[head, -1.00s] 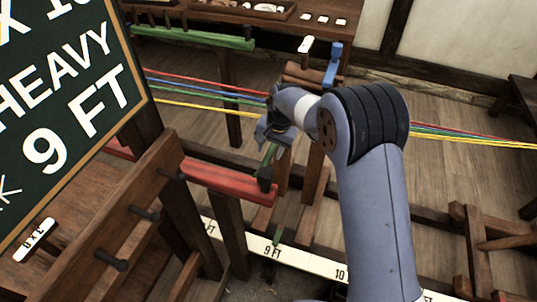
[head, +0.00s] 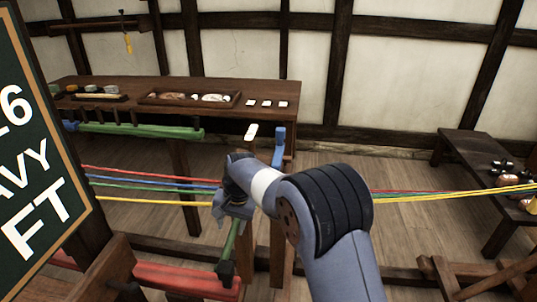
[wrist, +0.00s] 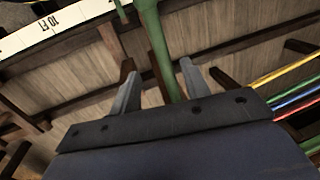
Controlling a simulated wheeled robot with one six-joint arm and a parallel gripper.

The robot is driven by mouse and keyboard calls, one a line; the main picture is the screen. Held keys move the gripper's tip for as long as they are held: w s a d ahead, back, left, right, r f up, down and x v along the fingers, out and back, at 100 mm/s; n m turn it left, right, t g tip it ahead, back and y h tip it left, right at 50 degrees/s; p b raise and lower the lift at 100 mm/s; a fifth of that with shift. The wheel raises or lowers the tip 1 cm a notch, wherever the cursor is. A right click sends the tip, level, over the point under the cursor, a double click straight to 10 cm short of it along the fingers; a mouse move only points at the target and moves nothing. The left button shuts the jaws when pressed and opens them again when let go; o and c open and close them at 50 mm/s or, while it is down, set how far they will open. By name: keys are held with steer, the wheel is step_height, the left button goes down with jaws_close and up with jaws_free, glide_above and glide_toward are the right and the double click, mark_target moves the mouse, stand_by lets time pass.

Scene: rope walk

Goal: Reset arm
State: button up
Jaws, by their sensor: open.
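My gripper (head: 233,212) is at the end of my blue-grey arm (head: 335,215), near the middle of the head view, pointing down. In the wrist view its two grey fingers (wrist: 159,70) stand apart and grip nothing. A green bar (wrist: 157,45) shows beyond and between the fingers; I cannot tell how near it is. In the head view a green bar (head: 229,247) shows just below the gripper. My arm hides part of the stretched strands.
Red, blue, green and yellow strands (head: 150,186) run across behind my arm. A chalkboard (head: 42,160) stands at left, above a red bar (head: 185,280). A dark workbench (head: 270,90) with trays is behind, and a low bench (head: 470,150) at right.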

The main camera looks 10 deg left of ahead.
mark_target(228, 247)
steer(key=f, duration=0.3)
steer(key=a+f, duration=0.1)
steer(key=f, duration=0.5)
steer(key=shift+a+f, duration=0.3)
steer(key=shift+a, duration=0.1)
steer(key=shift+d, duration=0.4)
steer(key=shift+d, duration=0.1)
